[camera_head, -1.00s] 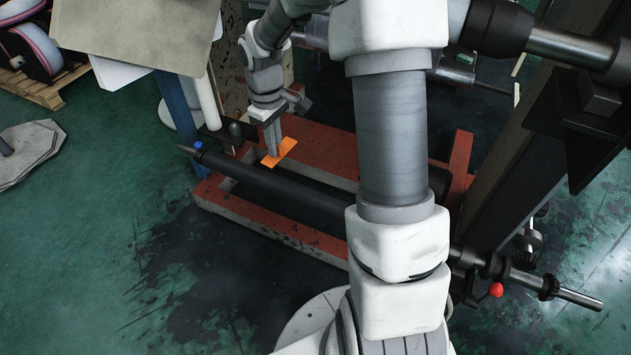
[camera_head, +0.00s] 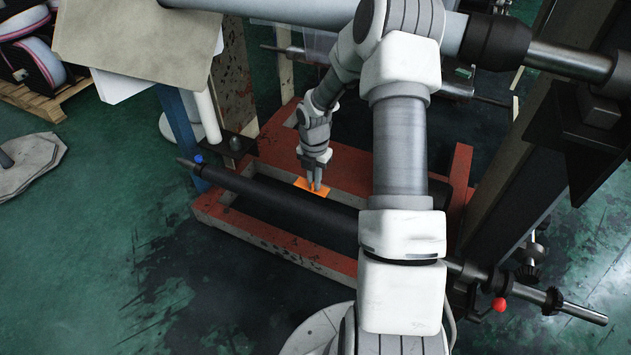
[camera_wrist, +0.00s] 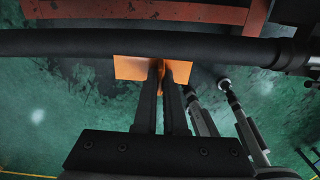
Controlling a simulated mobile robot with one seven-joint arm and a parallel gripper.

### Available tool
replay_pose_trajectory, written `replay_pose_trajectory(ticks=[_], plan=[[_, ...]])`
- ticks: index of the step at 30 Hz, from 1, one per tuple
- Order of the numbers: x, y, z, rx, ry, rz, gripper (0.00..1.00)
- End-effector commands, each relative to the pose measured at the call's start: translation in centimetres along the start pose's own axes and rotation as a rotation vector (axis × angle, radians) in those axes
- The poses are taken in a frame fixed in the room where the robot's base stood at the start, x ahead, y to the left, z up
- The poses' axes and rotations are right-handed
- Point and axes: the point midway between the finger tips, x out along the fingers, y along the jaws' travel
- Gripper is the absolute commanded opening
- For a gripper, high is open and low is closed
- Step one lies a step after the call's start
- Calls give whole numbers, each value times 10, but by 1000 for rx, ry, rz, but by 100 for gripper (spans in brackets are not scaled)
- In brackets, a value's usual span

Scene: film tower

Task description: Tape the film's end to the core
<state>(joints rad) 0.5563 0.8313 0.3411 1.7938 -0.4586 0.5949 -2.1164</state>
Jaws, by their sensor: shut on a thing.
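The orange tape piece (camera_head: 300,183) is held between the fingertips of my gripper (camera_head: 316,188), which is shut on it. In the wrist view the tape (camera_wrist: 130,68) spreads out to both sides of the gripper's fingertips (camera_wrist: 172,66). A long black roller (camera_head: 265,200), which looks like the core, runs across the red frame. The tape is right at the roller's far side in the head view, and beside the roller (camera_wrist: 90,43) in the wrist view. I cannot tell if they touch. I cannot make out a film end on the roller.
The red frame (camera_head: 270,240) surrounds the roller. A blue post (camera_head: 178,125) and a pale sheet (camera_head: 140,45) stand at the left. A thick grey roller (camera_head: 290,12) spans above. A red knob (camera_head: 499,304) is at the right. The green floor at the left front is clear.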

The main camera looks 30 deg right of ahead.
Motion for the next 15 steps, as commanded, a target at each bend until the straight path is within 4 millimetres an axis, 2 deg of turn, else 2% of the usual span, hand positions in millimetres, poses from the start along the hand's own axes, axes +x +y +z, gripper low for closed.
replay_pose_trajectory(ticks=[8, 15], plan=[[9, -2, 2, -54, 1, 1, 0], [25, -2, 2, -52, 1, 0, 0]])
